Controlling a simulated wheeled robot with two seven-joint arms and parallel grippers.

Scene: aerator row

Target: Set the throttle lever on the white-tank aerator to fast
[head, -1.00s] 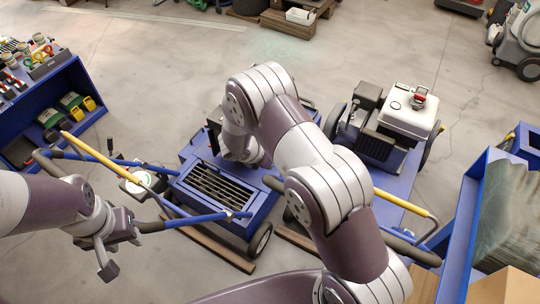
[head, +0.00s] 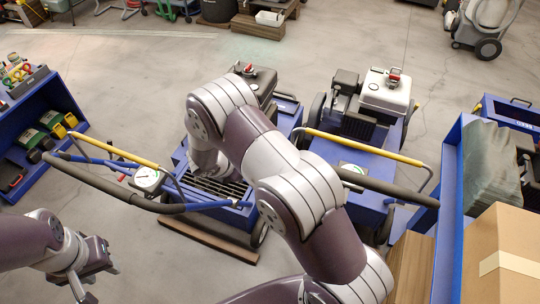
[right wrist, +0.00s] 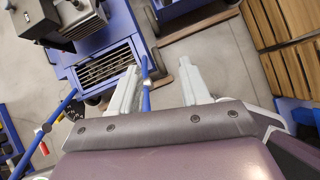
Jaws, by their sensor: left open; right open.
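The white-tank aerator (head: 384,92) stands right of centre in the head view, with a blue body and a red cap on its tank. Its yellow bar (head: 365,147) and dark handle (head: 390,186) reach toward me. A dial (head: 354,169) shows partly beside my right arm; its lever cannot be made out. My right gripper is hidden behind its arm in the head view. In the right wrist view my right gripper (right wrist: 158,68) is open, above the neighbouring aerator's blue handle tube (right wrist: 146,90), holding nothing. My left gripper (head: 97,281) is open and empty at lower left.
The dark-tank aerator (head: 262,82) stands to the left, its dial (head: 147,178) and handle projecting toward me. A blue shelf (head: 40,115) is at far left. A blue cart with a cardboard box (head: 503,250) is at right. Open floor lies behind the aerators.

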